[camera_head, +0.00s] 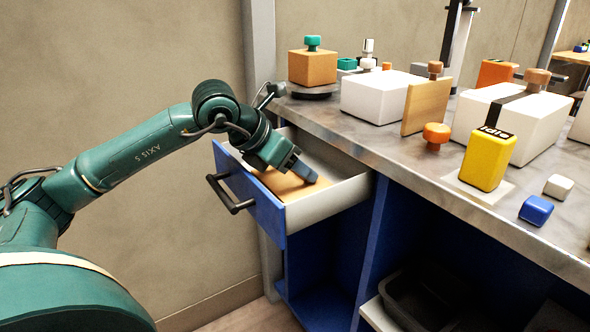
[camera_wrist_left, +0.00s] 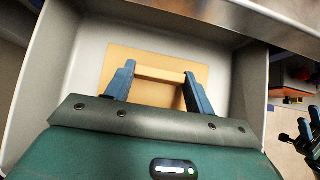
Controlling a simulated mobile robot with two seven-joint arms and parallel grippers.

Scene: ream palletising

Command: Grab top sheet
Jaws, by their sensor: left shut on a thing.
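A flat tan sheet (camera_head: 284,189) lies in the open blue-fronted drawer (camera_head: 247,188) under the counter. In the left wrist view the tan sheet (camera_wrist_left: 150,96) lies on the pale drawer floor, with a lighter tan bar (camera_wrist_left: 160,75) across it. My left gripper (camera_head: 304,174) reaches down into the drawer from above. In the left wrist view its two blue fingers are at the two ends of the bar, and the gripper is shut on it. Whether there are more sheets underneath is hidden.
The drawer's grey side walls (camera_head: 328,202) stand close around my left gripper. The grey counter (camera_head: 390,155) above holds several knobbed blocks, a yellow block (camera_head: 487,160) and a small blue block (camera_head: 536,210). A dark bin (camera_head: 425,295) sits in the shelf below.

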